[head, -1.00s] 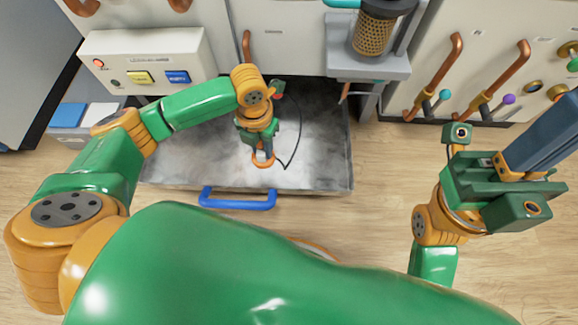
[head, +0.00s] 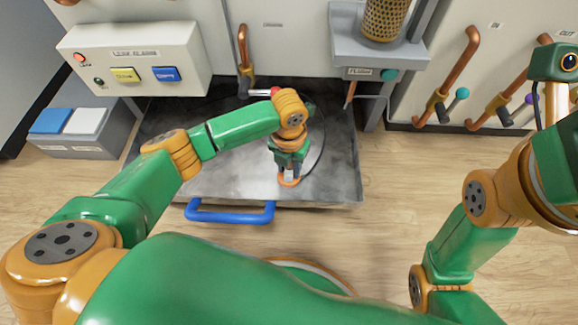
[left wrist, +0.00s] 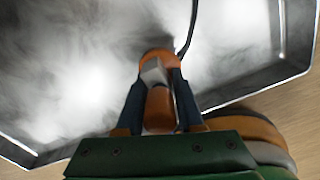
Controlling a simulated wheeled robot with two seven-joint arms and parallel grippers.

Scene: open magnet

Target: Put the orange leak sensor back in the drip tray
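The drip tray (head: 225,178) is a shallow grey metal tray with a blue handle (head: 230,214), on the floor in front of the machine. My left gripper (head: 288,170) points down over the tray's right front part. The orange leak sensor (head: 289,182) is at its fingertips, inside the tray's outline. In the left wrist view the sensor (left wrist: 158,108), orange with a pale grey block, sits between the two dark fingers (left wrist: 157,100), which close on it. A dark cable runs from it. I cannot tell whether the sensor touches the tray floor. My right gripper's fingers are out of view.
A control box (head: 133,62) with yellow and blue buttons is at the back left. A grey shelf with a mesh filter (head: 384,18) stands behind the tray's right. Copper pipes (head: 460,62) line the right panel. Wood floor (head: 400,165) is clear right of the tray.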

